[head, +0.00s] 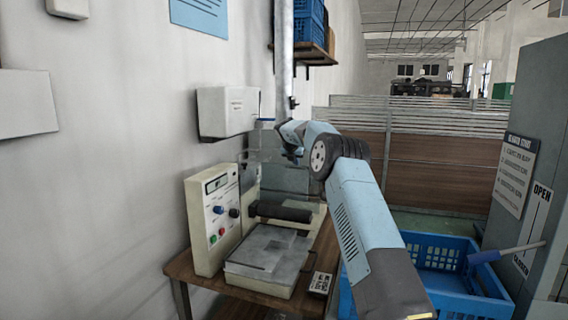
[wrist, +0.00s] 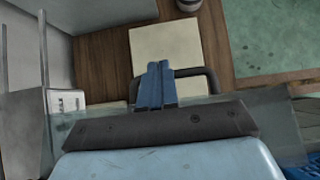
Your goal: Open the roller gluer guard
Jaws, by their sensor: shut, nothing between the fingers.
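The roller gluer (head: 212,222) is a beige machine on a small wooden table in the head view, with a control panel, a dark roller (head: 280,212) and a grey front plate. Its clear guard (head: 285,178) seems to stand around the roller; its edges are faint. In the wrist view the see-through guard panel (wrist: 268,112) spans the picture, with a dark U-shaped handle (wrist: 212,80). My gripper (wrist: 155,66) has its blue fingers shut together, overlapping the handle without holding it; I cannot tell if they touch. In the head view my arm partly hides the gripper and guard.
A blue crate (head: 442,250) stands right of the table. A grey cabinet (head: 535,130) with a lever (head: 505,252) is at the far right. A white box (head: 228,111) hangs on the wall, and a shelf with a blue bin (head: 308,20) is above.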

